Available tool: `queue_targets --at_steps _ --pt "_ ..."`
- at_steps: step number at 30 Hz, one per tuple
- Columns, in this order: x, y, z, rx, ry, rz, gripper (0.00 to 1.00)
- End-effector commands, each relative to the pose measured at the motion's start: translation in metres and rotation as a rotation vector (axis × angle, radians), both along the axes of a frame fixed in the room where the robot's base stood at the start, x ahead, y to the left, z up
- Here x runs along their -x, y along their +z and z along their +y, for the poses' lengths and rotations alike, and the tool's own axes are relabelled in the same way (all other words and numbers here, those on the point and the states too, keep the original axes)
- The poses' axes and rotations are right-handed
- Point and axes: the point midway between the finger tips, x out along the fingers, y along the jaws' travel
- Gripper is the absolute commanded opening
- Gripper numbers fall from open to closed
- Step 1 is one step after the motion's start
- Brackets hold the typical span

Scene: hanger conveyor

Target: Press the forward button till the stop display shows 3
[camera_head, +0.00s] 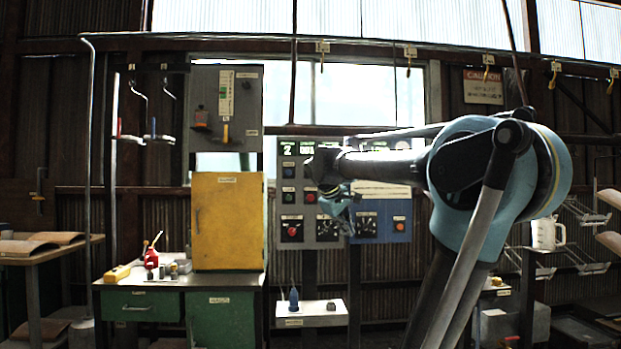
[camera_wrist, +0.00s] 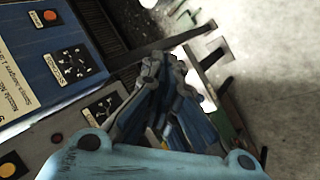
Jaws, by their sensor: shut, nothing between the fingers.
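The grey control panel (camera_head: 284,212) stands at the picture's middle in the head view. Its stop display (camera_head: 286,147) at the upper left reads 2. Below are a blue button (camera_head: 288,173), a green button (camera_head: 288,197), a red button (camera_head: 310,197) and a larger red button (camera_head: 291,231). Their labels are too small to read, so I cannot tell which is forward. My gripper (camera_head: 338,207) is in front of the panel's right part, empty and shut. It also shows in the wrist view (camera_wrist: 165,68), pointing past the panel edge. My arm hides part of the panel.
A blue panel section (camera_head: 384,222) adjoins on the right. A yellow cabinet (camera_head: 228,222) stands on a green workbench (camera_head: 221,318) to the left. A small white shelf (camera_head: 312,318) is below the panel. A rail with hooks (camera_head: 322,47) runs overhead.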

Motion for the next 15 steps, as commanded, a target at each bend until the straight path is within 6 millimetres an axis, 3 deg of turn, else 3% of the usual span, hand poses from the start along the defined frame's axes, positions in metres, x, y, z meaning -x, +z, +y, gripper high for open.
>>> queue_targets --at_steps 3,15 --pt "-0.033 0.036 0.010 0.068 0.059 -0.017 0.00" --pt "-0.133 0.146 0.054 0.304 0.251 -0.078 0.00"
